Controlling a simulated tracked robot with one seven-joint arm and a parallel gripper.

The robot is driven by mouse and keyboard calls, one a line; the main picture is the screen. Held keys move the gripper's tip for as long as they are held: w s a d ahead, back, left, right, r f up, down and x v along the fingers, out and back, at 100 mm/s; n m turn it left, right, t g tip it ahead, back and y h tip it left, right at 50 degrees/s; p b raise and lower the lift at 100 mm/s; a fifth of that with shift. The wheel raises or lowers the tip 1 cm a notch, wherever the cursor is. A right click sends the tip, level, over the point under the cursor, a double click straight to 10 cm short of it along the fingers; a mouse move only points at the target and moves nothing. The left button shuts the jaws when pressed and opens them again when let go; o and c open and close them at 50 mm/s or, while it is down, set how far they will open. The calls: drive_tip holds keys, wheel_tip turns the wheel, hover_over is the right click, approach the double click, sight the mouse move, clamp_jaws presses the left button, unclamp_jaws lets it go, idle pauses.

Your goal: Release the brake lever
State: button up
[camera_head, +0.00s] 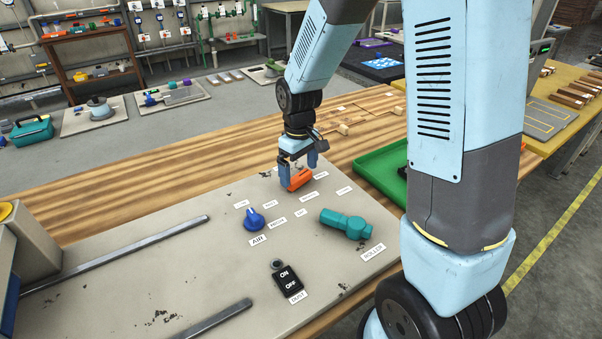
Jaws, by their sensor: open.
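An orange lever (300,181) sits on the far part of a pale grey control panel (165,245). The small labels around it are too small to read, so no brake mark can be made out. My gripper (297,172) points down at the orange lever with its jaws open. One finger is at the left of the lever and the other is behind its right end. I cannot tell whether they touch it. The gripper hides part of the lever's far side.
A blue knob (254,220) marked AIR, a teal handle (346,223) marked ROLLER and a black ON/OFF switch (288,281) stand nearer on the panel. Two metal rails (120,253) lie at the left. A green tray (383,169) is to the right.

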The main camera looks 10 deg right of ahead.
drive_tip(key=shift+f, duration=0.95)
drive_tip(key=shift+c, duration=0.5)
